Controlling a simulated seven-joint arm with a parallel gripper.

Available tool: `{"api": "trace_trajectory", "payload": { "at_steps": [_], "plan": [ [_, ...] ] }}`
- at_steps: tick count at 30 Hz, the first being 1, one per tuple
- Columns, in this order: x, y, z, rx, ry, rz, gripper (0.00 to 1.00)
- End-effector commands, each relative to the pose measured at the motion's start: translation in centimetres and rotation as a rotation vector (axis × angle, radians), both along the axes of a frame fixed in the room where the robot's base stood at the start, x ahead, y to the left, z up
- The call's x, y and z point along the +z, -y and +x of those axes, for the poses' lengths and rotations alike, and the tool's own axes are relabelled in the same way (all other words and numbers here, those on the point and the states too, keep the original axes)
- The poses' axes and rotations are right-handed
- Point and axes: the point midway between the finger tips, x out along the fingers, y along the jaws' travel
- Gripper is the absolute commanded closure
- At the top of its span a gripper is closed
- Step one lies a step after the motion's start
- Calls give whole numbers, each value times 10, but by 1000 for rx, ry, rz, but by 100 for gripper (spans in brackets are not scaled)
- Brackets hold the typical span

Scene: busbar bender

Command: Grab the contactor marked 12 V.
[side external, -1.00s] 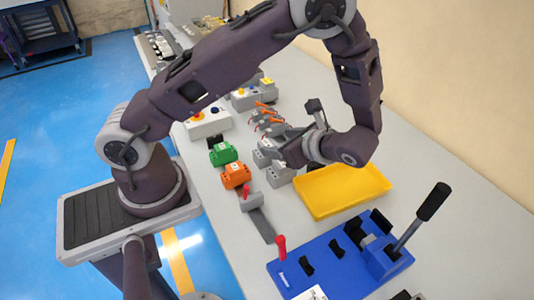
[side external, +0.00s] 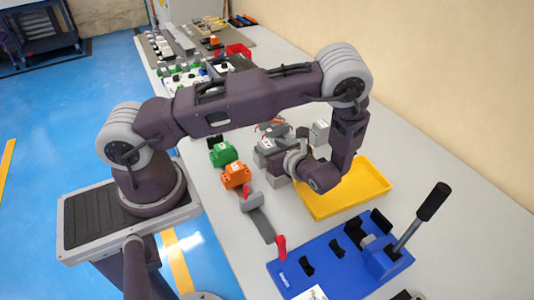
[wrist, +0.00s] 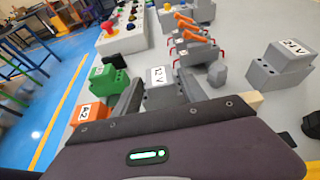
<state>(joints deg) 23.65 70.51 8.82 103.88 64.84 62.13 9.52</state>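The grey contactor marked 12 V (wrist: 158,78) stands upright in the wrist view, label facing me. My gripper (wrist: 160,92) is open and low over the table. Its two fingers lie on either side of this contactor, which shows between them. I cannot tell whether either finger touches it. A similar grey contactor marked 24 V (wrist: 283,66) stands apart to the right. In the side view, my gripper (side external: 278,150) is down among the grey blocks and partly hides them.
Close on the left are a green contactor (wrist: 108,77) and an orange contactor (wrist: 88,112). Orange-handled clamps (wrist: 192,42) stand behind. In the side view, a yellow tray (side external: 345,195) and a blue bender base (side external: 325,262) are to the right and front.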

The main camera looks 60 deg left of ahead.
Motion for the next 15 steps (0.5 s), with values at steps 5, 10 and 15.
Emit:
{"api": "trace_trajectory", "payload": {
  "at_steps": [5,10,15],
  "plan": [
    [0,0,0,0,0,0,88],
    [1,0,0,0,1,1,100],
    [1,0,0,0,1,1,100]
  ]
}}
